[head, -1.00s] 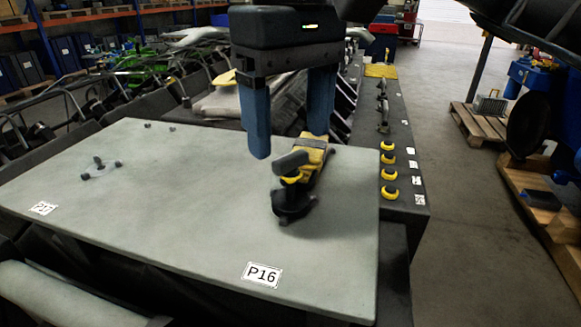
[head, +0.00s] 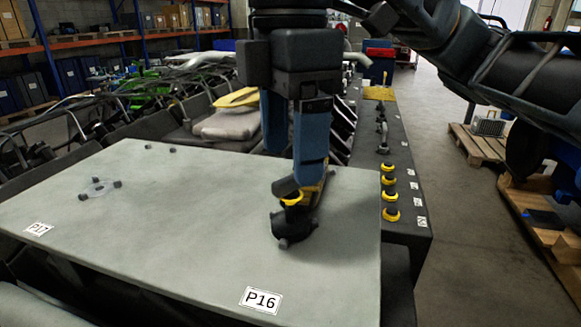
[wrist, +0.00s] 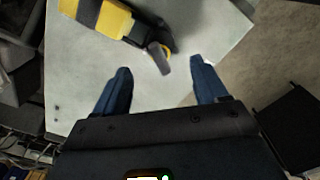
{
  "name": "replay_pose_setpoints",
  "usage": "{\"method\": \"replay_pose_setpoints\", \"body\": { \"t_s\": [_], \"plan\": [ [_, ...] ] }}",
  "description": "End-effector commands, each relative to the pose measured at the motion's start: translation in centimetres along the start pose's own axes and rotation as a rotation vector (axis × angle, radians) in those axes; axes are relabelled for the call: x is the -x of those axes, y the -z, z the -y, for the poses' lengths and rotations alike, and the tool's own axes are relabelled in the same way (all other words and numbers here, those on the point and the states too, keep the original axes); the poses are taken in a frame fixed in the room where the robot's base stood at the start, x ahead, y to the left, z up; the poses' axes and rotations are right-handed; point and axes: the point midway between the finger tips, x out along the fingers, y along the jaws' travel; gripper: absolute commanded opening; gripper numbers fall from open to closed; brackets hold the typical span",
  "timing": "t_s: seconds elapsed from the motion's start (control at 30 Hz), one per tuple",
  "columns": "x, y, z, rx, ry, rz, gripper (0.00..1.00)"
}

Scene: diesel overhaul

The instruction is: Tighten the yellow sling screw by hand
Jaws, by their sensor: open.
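The sling screw stands on the grey plate (head: 180,215) near its right side, with a dark lobed base (head: 293,228), a yellow collar (head: 292,199) and a grey lever (head: 285,187) on top. A yellow and black block, partly hidden behind my finger in the head view, shows in the wrist view (wrist: 112,20). My gripper (head: 290,168) is open above the screw, its blue fingers pointing down. In the wrist view, the grey lever (wrist: 160,57) lies about in line with the gap between the fingertips (wrist: 160,66). I cannot tell whether a finger touches it.
A dark beam (head: 407,215) with several yellow-ringed knobs (head: 391,198) runs along the plate's right side. Labels P17 (head: 38,229) and P16 (head: 260,300) mark the front. The plate's middle is clear.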

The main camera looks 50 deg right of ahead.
Motion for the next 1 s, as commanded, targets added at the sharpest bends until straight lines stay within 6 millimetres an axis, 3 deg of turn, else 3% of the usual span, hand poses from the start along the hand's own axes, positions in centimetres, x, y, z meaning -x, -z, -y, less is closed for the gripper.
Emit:
{"method": "replay_pose_setpoints", "body": {
  "t_s": [0.17, 0.2, 0.3, 0.5, 0.9, 1.0],
  "plan": [
    [0.1, 0.0, 0.0, 0.241, 0.001, -0.003, 0.72],
    [-0.9, 0.0, 0.0, 0.262, 0.001, -0.001, 0.72],
    [-2.8, 0.0, 0.0, 0.255, 0.0, 0.0, 0.72],
    [-4.7, 0.0, 0.0, 0.253, -0.001, 0.0, 0.72],
    [-5.1, 0.0, 0.0, 0.252, -0.001, 0.0, 0.72],
    [-5.1, 0.0, 0.0, 0.251, -0.001, 0.0, 0.64]
  ]
}}
